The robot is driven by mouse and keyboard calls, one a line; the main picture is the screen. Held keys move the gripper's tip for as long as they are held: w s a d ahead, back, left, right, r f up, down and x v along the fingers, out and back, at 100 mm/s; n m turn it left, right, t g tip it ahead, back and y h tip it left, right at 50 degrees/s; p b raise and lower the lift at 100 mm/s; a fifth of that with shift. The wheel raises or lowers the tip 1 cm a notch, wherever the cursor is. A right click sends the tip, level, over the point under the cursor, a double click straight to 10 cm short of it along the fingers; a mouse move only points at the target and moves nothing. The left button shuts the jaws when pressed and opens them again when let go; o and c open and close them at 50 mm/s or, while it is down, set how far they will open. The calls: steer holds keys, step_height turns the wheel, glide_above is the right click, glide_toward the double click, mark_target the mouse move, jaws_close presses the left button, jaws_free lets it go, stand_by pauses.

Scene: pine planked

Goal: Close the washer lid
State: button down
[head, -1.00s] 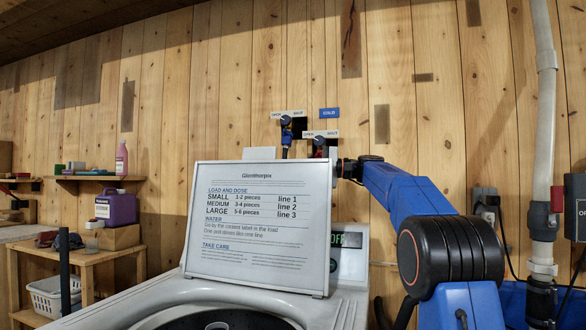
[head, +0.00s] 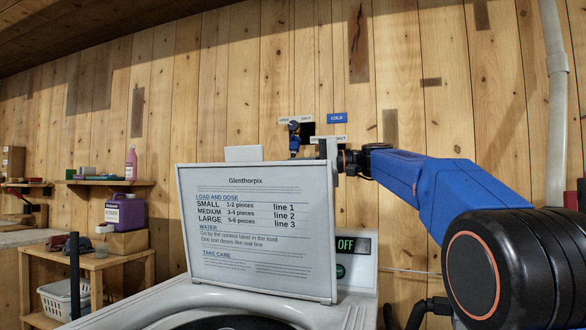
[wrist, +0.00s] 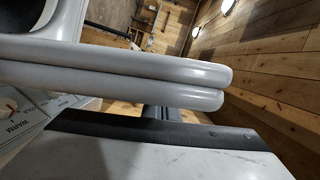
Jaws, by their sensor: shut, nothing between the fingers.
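The washer lid (head: 255,262) is a white framed panel with printed load and dose text. It stands raised, close to upright, over the white washer (head: 150,305), whose dark round opening shows below. My gripper (head: 328,150) is at the lid's upper right corner in the head view, its tip largely hidden behind the panel. In the wrist view my gripper (wrist: 228,87) shows two grey fingers lying together, shut and empty. A pale panel with a black strip lies just below them; I cannot tell whether they touch it.
The washer's panel with an OFF display (head: 346,245) stands behind the lid. Valves (head: 294,128) are on the plank wall behind. A wooden stand (head: 90,262) with a purple jug (head: 125,212) is left; a grey pipe (head: 556,90) runs down the right.

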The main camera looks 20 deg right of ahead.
steer(key=s+a+f+n+h, duration=0.1)
steer(key=s+a+f+n, duration=0.1)
steer(key=s+a+f, duration=0.3)
steer(key=s+a+f+n, duration=0.2)
steer(key=s+a+n, duration=0.15)
steer(key=s, duration=0.45)
steer(key=s+a+f+n+h, duration=0.1)
steer(key=s+a+f, duration=0.3)
steer(key=s+a, duration=0.15)
steer(key=s+a+f+n, duration=0.1)
steer(key=s+a+f, duration=0.1)
steer(key=f, duration=0.4)
steer(key=s+a+f+n+t+h, duration=0.1)
steer(key=s+f+n, duration=0.1)
steer(key=f, duration=0.3)
steer(key=s+a+f+n, duration=0.1)
steer(key=s+a+f, duration=0.1)
steer(key=s+f, duration=0.2)
steer(key=shift+s+a+f+n, duration=0.15)
steer(key=shift+f, duration=0.55)
steer(key=shift+s+a+f+n, duration=0.1)
steer(key=shift+a+f, duration=0.05)
steer(key=shift+f, duration=0.5)
steer(key=shift+s+a+f, duration=0.15)
steer(key=shift+f, duration=0.7)
